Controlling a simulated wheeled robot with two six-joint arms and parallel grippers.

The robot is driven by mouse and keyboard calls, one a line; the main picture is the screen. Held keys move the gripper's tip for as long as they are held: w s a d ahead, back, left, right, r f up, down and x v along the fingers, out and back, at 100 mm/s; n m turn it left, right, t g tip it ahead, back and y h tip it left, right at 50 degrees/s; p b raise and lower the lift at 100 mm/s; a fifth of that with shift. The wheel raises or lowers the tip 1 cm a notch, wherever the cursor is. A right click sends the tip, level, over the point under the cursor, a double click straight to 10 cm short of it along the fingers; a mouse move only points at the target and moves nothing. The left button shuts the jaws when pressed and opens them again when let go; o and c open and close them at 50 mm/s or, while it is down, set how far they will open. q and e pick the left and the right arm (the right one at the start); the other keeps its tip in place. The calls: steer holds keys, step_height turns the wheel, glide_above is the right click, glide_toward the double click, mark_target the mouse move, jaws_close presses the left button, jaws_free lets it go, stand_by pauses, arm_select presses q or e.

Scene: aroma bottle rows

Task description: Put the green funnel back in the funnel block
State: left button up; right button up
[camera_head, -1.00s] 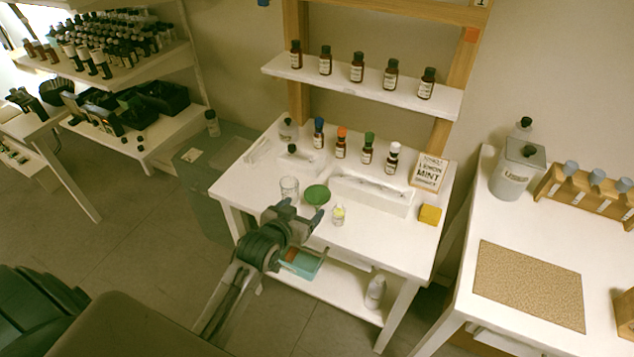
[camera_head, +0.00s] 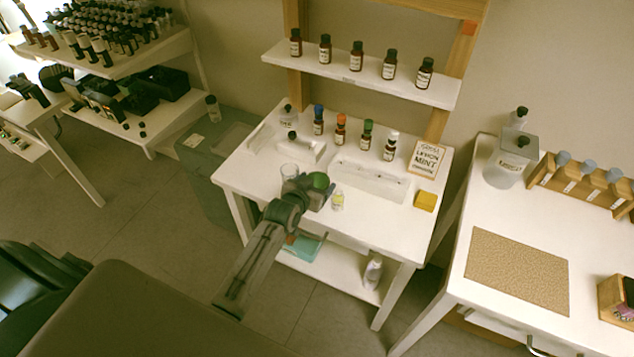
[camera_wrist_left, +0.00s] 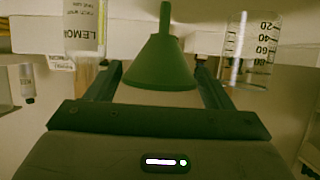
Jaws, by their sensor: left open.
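The green funnel (camera_head: 318,181) is at the front of the white table, partly hidden by my left gripper (camera_head: 317,190). In the left wrist view the funnel (camera_wrist_left: 162,62) lies between my open left fingers, its wide end towards the palm and its narrow spout pointing away. I see a gap on both sides, so the fingers are around it, not closed on it. A long white block (camera_head: 345,166) and a smaller white block (camera_head: 312,154) stand behind; I cannot tell which is the funnel block. My right gripper is not in view.
A glass beaker (camera_wrist_left: 250,50) stands close on one side of the gripper, a small lemon bottle (camera_wrist_left: 85,28) on the other. Several capped bottles (camera_head: 340,130) stand in a row behind. A yellow sponge-like block (camera_head: 425,201) and a mint sign (camera_head: 426,158) are at the right.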

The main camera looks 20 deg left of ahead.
arm_select(q)
steer(key=shift+w+f, duration=0.3)
steer(key=shift+w, duration=0.25)
steer(key=c, duration=0.8)
steer(key=shift+r, duration=0.15)
